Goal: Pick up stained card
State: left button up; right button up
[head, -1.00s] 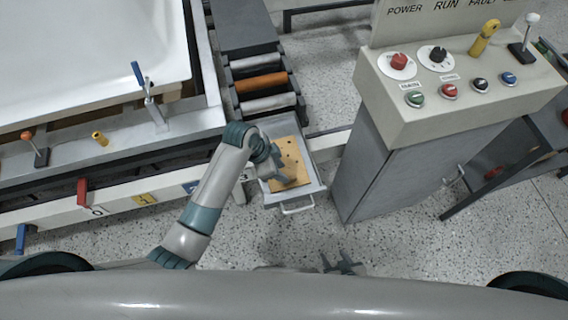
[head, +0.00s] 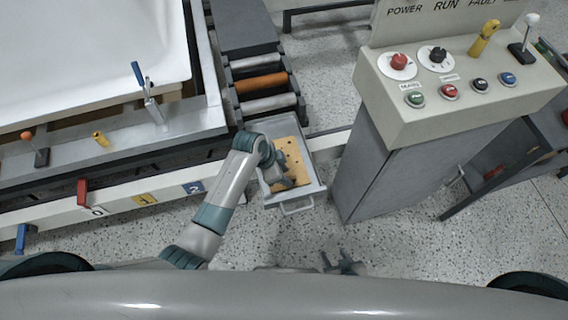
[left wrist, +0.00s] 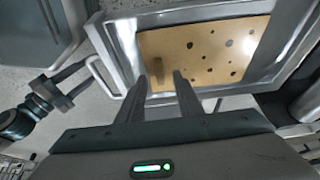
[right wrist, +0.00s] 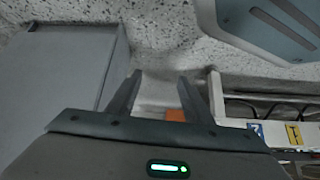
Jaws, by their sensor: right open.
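The stained card (head: 292,153) is a tan sheet with dark spots. It lies in an open grey metal drawer (head: 272,198) beside the rollers. In the left wrist view the card (left wrist: 205,50) fills much of the drawer floor. My left gripper (head: 288,181) is over the drawer, and its fingers in the left wrist view (left wrist: 166,78) are apart with nothing between them. Their tips overlap the card's near edge in that view; the exact height above it cannot be told. My right gripper (head: 342,262) is open and empty, low over the floor; it also shows in the right wrist view (right wrist: 162,82).
The drawer's handle (head: 297,206) faces my body. A control cabinet (head: 385,165) with knobs stands to the right. A tub frame (head: 110,195) with levers is at the left. Rollers (head: 262,84) lie behind the drawer. Speckled floor is open in front.

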pick_arm(q)
jog(key=shift+d+f, duration=0.2)
jog(key=shift+f, duration=0.4)
jog(key=shift+w+d+f, duration=0.1)
jog(key=shift+d+f, duration=0.1)
jog(key=shift+f, duration=0.25)
grip_shut()
